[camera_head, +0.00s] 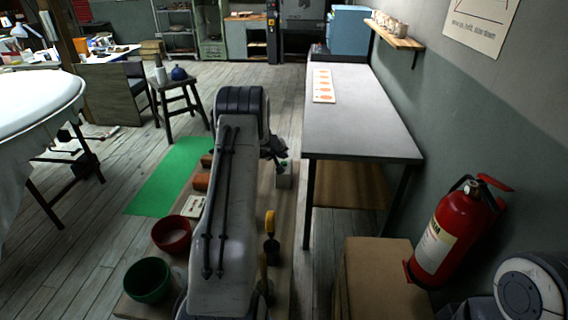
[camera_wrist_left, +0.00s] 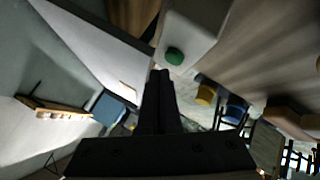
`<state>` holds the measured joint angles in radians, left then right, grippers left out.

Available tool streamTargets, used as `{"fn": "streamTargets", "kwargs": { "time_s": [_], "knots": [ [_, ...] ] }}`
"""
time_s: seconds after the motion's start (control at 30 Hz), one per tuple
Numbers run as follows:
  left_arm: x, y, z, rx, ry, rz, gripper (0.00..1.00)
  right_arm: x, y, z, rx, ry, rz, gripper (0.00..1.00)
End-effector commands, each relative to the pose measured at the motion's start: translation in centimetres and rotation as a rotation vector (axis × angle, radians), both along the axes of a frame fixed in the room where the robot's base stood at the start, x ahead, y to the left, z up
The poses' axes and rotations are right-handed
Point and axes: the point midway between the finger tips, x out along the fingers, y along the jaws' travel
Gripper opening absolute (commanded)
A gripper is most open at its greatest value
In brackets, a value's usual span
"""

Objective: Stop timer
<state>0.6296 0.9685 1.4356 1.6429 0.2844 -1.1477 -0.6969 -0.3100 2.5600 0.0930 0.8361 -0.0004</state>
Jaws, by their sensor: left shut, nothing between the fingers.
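The timer (camera_head: 284,181) is a small pale grey box near the right edge of the low wooden board, with green showing at its top. In the left wrist view the timer (camera_wrist_left: 192,28) is close ahead at the top, and its round green button (camera_wrist_left: 174,56) faces the camera. My left gripper (camera_head: 281,155) is just above the timer in the head view, partly hidden behind my arm. In the wrist view its dark fingers (camera_wrist_left: 160,74) are together, with tips just beside the button; I cannot tell whether they touch it. My right gripper is not seen.
A grey-topped table (camera_head: 362,118) stands right of the timer. The low board also holds a red bowl (camera_head: 171,234), a green bowl (camera_head: 148,281) and a yellow-handled tool (camera_head: 270,222). A green mat (camera_head: 160,190) lies left. A fire extinguisher (camera_head: 450,235) stands at right.

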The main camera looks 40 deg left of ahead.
Motion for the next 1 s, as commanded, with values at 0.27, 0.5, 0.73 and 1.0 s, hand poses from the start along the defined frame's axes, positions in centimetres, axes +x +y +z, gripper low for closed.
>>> {"fn": "streamTargets", "kwargs": {
  "time_s": [0.27,0.5,0.73,1.0],
  "knots": [
    [0.00,0.00,0.00,0.000,0.000,0.000,0.00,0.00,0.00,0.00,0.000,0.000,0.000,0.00],
    [0.00,0.00,0.00,0.000,0.000,0.000,0.00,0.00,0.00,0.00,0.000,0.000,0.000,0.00],
    [0.00,0.00,0.00,0.000,0.000,0.000,0.00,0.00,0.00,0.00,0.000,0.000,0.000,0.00],
    [0.01,0.01,-0.53,0.001,-0.001,0.001,0.00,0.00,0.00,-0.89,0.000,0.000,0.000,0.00]
  ]
}}
